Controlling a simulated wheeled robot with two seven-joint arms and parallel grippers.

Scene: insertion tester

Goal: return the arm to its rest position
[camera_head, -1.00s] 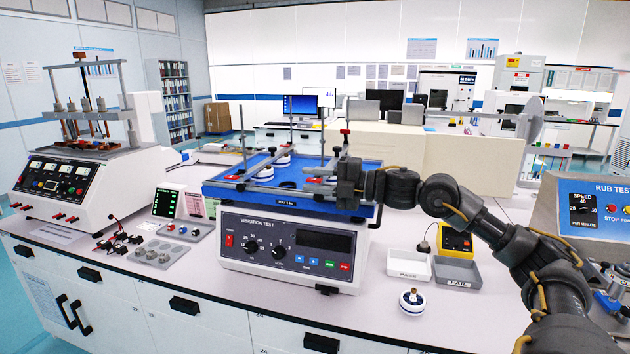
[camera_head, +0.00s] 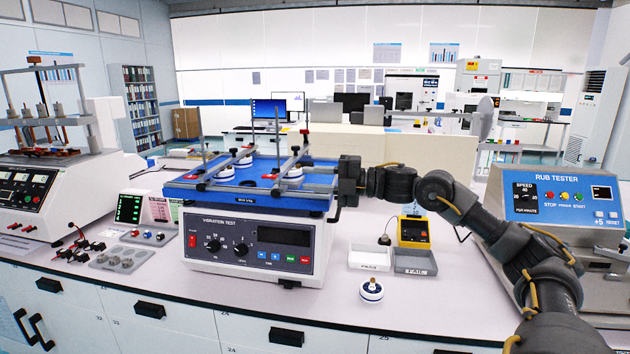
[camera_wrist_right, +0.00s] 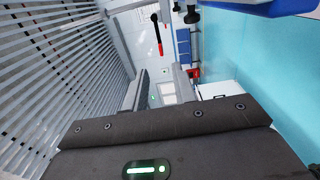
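My right arm (camera_head: 440,190) comes in from the lower right and reaches left across the bench. Its dark gripper (camera_head: 348,182) is at the right edge of the blue platform of the vibration tester (camera_head: 250,250); I cannot tell whether it touches. In the right wrist view the two fingers (camera_wrist_right: 158,90) stand apart with nothing between them, so the gripper is open and empty. My left arm and gripper are not in view.
A rub tester (camera_head: 555,200) stands right, near my arm. White and grey trays (camera_head: 415,262), a yellow device (camera_head: 413,232) and a white round part (camera_head: 371,291) lie below the arm. Clamps and rods (camera_head: 291,165) rise from the platform. The bench front right of the round part is clear.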

